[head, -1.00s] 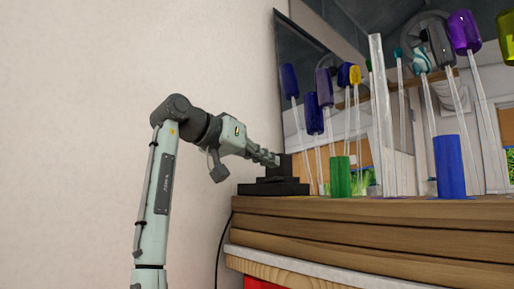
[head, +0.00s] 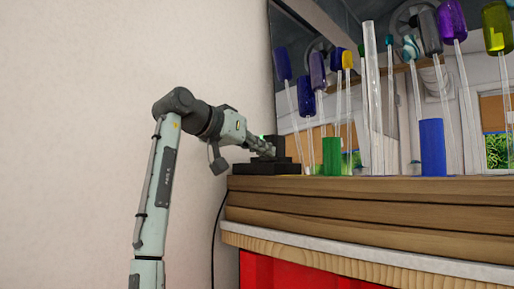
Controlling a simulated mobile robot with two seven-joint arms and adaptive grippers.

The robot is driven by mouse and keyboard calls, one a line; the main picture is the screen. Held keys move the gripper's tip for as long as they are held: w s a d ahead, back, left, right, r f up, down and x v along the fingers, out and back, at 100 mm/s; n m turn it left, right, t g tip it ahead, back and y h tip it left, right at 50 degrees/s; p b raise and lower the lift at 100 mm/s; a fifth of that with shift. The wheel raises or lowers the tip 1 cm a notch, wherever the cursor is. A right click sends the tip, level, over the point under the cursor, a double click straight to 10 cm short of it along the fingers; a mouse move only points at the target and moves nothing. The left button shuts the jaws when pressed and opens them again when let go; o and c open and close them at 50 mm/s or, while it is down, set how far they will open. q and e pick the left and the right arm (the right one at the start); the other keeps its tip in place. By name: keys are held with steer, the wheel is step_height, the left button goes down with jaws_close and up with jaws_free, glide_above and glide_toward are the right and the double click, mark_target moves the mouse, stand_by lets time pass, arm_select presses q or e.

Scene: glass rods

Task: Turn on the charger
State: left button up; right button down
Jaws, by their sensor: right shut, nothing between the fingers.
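The charger, a black dock with an upright back (head: 264,170), stands on the left end of the wooden mantel, near the wall. A small green light shows at its upper left, just above my gripper. My right gripper (head: 269,151) is shut and empty, with its fingertips at the front of the charger's upright part. I cannot tell whether the tips touch it. My left gripper is not in view.
Several glass rods with coloured ends stand right of the charger, among them a green block (head: 331,157) and a blue block (head: 432,147). A mirror is behind them. A black cable (head: 214,235) hangs below the mantel (head: 370,200).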

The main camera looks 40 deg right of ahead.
steer(key=shift+a, duration=0.25)
steer(key=shift+d+f, duration=0.15)
steer(key=shift+d, duration=0.1)
steer(key=shift+a, duration=0.1)
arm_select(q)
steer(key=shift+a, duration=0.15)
arm_select(e)
steer(key=v, duration=1.2)
steer(key=shift+a, duration=0.1)
